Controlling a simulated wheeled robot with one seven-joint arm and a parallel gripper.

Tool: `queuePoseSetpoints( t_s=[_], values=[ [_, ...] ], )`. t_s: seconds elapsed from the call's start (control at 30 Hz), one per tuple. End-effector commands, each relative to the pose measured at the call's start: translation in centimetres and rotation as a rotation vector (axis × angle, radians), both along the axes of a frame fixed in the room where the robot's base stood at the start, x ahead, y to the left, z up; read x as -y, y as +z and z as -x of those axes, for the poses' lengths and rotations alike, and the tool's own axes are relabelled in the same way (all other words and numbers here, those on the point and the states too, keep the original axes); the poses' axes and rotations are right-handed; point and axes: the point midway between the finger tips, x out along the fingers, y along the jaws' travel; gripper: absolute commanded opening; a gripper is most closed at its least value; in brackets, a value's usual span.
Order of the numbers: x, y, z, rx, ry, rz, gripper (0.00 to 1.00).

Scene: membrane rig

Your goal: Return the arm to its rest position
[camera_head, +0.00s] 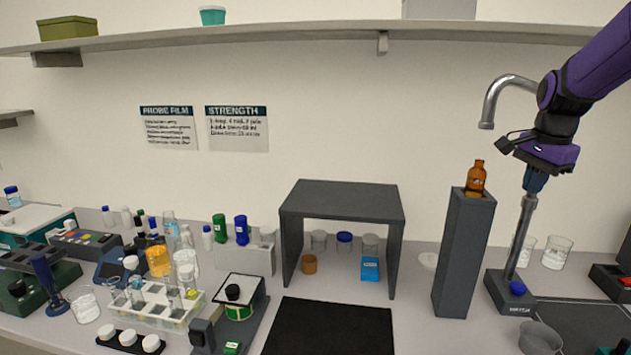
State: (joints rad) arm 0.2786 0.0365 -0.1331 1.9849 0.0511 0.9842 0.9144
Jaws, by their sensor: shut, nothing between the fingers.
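My purple and black arm reaches in from the upper right. My gripper (534,184) points downward in front of the wall, right of the tall dark grey block. Its fingers look closed together, with no object visible between them. The top of a slanted grey post (519,240) lies right at or behind the fingertips. I cannot tell whether they touch.
A brown bottle (476,179) stands on the tall dark block (463,255), close left of my gripper. A curved metal spout (491,105) is near my wrist. A dark shelter (342,198) stands mid-bench. Glassware crowds the left. A wall shelf (250,32) runs above.

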Motion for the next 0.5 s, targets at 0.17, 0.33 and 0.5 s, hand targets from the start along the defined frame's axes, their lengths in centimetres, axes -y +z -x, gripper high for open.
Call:
queuePoseSetpoints(
  t_s=[0.17, 0.33, 0.5],
  values=[
    [-5.2, 2.6, 4.2, 0.063, 0.258, 0.046, 0.00],
    [-9.3, 3.9, 8.5, 0.113, 0.504, 0.102, 0.00],
    [-12.8, 4.4, 13.1, 0.164, 0.743, 0.170, 0.00]
  ],
)
